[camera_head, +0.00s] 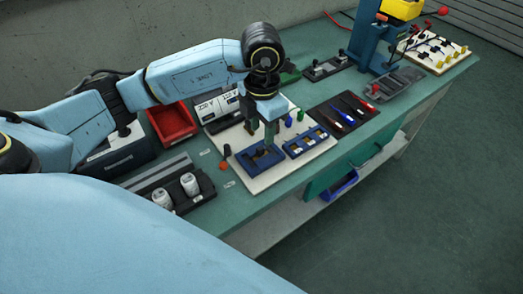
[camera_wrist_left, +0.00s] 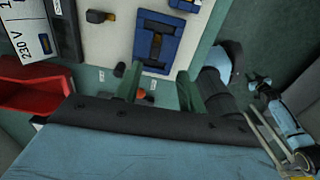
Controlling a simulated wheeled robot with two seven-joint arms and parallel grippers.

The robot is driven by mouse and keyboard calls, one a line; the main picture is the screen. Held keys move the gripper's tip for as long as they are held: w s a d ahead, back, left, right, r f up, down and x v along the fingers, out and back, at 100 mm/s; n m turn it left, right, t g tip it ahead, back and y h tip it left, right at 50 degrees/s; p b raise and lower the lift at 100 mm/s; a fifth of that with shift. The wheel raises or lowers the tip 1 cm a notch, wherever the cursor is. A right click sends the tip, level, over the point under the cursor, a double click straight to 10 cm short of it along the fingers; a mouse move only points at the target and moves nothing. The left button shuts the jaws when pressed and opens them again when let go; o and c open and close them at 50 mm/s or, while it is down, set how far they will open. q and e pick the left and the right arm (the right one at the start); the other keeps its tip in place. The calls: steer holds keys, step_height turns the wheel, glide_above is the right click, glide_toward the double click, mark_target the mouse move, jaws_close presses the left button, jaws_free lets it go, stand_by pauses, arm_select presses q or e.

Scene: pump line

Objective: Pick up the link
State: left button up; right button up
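A blue block (camera_head: 260,158) sits on the white board (camera_head: 290,172). In the wrist view the same blue block (camera_wrist_left: 172,66) holds a small brownish piece, which looks like the link (camera_wrist_left: 157,44), in its recess. A second blue block (camera_head: 307,143) with small brass-coloured pieces stands to its right. My left gripper (camera_head: 260,132) points down over the first block. Its two green fingers stand apart in the wrist view (camera_wrist_left: 159,90), with nothing seen between them at the tips. In the head view the fingers partly hide the block. My right gripper is not in view.
A red bin (camera_head: 172,122) and voltage cards (camera_head: 217,105) stand behind the board. A black tray with screwdrivers (camera_head: 342,114) lies to the right. A dark holder with white parts (camera_head: 186,192) stands at left. A small orange piece (camera_head: 224,166) lies near the board's edge.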

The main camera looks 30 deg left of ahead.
mark_target(260, 148)
arm_select(q)
steer(key=shift+f, duration=0.8)
steer(key=shift+w+f, duration=0.1)
steer(key=shift+f, duration=0.6)
steer(key=f, duration=0.4)
steer(key=shift+a+f+b, duration=0.25)
steer(key=shift+a+b, duration=0.15)
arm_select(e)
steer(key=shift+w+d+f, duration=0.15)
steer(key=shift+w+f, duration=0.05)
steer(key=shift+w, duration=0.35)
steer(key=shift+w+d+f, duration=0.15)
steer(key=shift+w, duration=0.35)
arm_select(q)
jaws_close()
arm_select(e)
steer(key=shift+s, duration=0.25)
